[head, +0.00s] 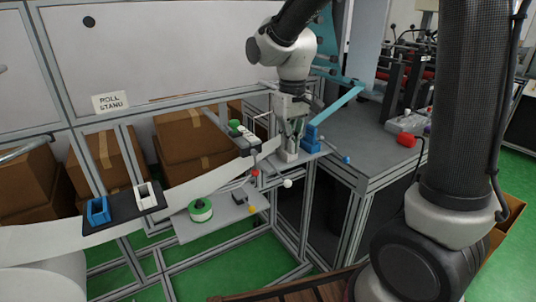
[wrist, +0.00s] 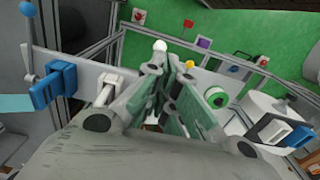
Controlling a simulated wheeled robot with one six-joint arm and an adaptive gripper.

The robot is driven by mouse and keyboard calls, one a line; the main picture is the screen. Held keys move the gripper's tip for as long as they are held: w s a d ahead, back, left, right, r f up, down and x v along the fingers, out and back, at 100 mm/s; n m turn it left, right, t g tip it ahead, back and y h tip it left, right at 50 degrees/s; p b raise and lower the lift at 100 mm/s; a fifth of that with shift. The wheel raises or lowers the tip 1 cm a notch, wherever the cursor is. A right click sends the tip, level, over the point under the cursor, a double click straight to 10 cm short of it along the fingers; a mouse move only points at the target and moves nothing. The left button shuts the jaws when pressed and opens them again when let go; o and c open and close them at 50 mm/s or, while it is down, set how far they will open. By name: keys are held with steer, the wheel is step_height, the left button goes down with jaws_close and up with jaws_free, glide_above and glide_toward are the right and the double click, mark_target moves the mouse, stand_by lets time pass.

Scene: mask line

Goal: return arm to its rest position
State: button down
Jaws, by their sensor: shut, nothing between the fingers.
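My gripper (head: 292,128) is at the end of my arm, above the small grey shelf by the white web. In the wrist view my gripper (wrist: 172,82) has its fingers together and nothing is seen between them. A blue block-like clamp (head: 310,138) stands just right of the gripper, and a white one (head: 289,150) sits just below it. Both also show in the wrist view, the blue clamp (wrist: 52,86) at the left and the white clamp (wrist: 106,90) beside it. I cannot tell whether the fingers touch the white clamp.
A white web (head: 195,190) runs past another blue clamp (head: 98,211) and white clamp (head: 146,195) at left. A green-and-white tape roll (head: 200,210) lies on a lower shelf. Metal frame posts surround the shelf. A grey bench (head: 375,150) with a red-knobbed item (head: 406,140) stands right.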

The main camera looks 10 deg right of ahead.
steer(key=s+d+r+m+t, duration=0.1)
steer(key=s+d+r+t, duration=0.1)
steer(key=s+d+r, duration=0.2)
steer(key=s+d+r+m+t, duration=0.2)
steer(key=s+d+r, duration=0.3)
steer(key=s+d, duration=0.5)
steer(key=s, duration=0.5)
steer(key=shift+d+m, duration=0.3)
steer(key=shift+d, duration=0.1)
steer(key=shift+a+r, duration=0.1)
